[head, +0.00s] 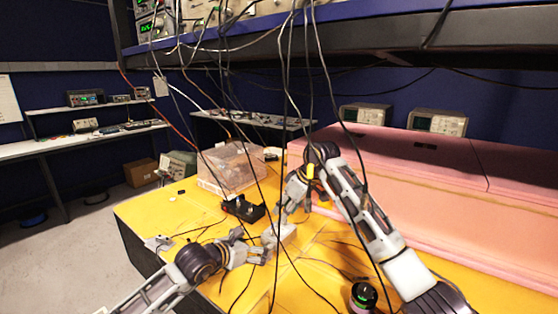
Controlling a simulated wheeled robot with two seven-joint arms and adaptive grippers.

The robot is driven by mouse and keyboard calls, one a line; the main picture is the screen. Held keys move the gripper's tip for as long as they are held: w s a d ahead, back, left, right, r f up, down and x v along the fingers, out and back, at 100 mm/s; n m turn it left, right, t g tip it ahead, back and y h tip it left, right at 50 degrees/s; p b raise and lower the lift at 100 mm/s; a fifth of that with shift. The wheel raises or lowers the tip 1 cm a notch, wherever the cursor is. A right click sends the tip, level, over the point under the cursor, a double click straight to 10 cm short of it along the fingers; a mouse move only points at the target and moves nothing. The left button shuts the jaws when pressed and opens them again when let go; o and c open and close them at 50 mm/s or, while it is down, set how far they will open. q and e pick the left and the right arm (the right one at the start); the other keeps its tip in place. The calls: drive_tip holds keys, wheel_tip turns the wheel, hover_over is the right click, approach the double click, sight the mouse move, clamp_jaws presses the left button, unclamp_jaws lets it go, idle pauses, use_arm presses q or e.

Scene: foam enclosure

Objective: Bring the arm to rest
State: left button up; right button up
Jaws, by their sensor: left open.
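My left arm comes in from the lower left over the yellow table (150,209). Its gripper (260,250) is open, low over the table middle, and points right. My right arm comes in from the lower right and bends at a raised dark joint. Its gripper (281,217) hangs down close above and right of the left one. Its fingers are small and crossed by cables, so I cannot tell whether they are open or shut. A pale grey shape (279,235) lies between the two grippers; I cannot tell what it is.
Several thin cables hang from the overhead shelf (352,42) across both arms. A clear box (228,165) and a black device (243,208) stand behind the grippers. Pink foam (450,195) walls the right side. A dark round object (363,296) sits at the front. The table's left corner is mostly clear.

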use_arm(q)
drive_tip(key=shift+r, duration=0.15)
wheel_tip(320, 180, up, 9)
drive_tip(key=p, duration=0.9)
drive_tip(key=shift+r+p, duration=0.45)
drive_tip(key=shift+p, duration=0.15)
drive_tip(key=shift+f, duration=0.1)
